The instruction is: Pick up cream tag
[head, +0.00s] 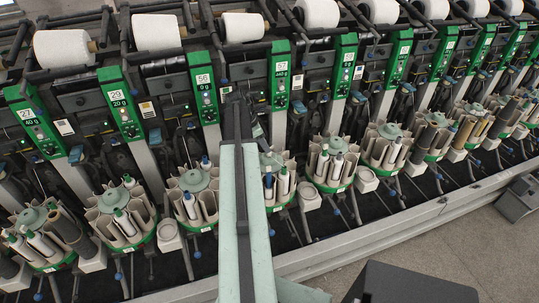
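Several small pale tags are on the machine front between the green panels. One whitish tag (147,109) with dark print is left of centre, another (64,127) is further left, and another (297,81) is right of my arm. I cannot tell which of them is the cream tag. My arm reaches up from the bottom centre. My gripper (241,105) is dark and small at its far end, in front of the machine between the panels marked 56 and 57. Its fingers do not show clearly, and I see nothing clearly held in it.
White yarn cones (65,47) lie along the top. Green-rimmed round magazines (122,212) with bobbins stand along the machine's lower front, with small cream cups (169,236) between them. A grey rail (420,216) edges the machine. Floor (445,258) shows at lower right.

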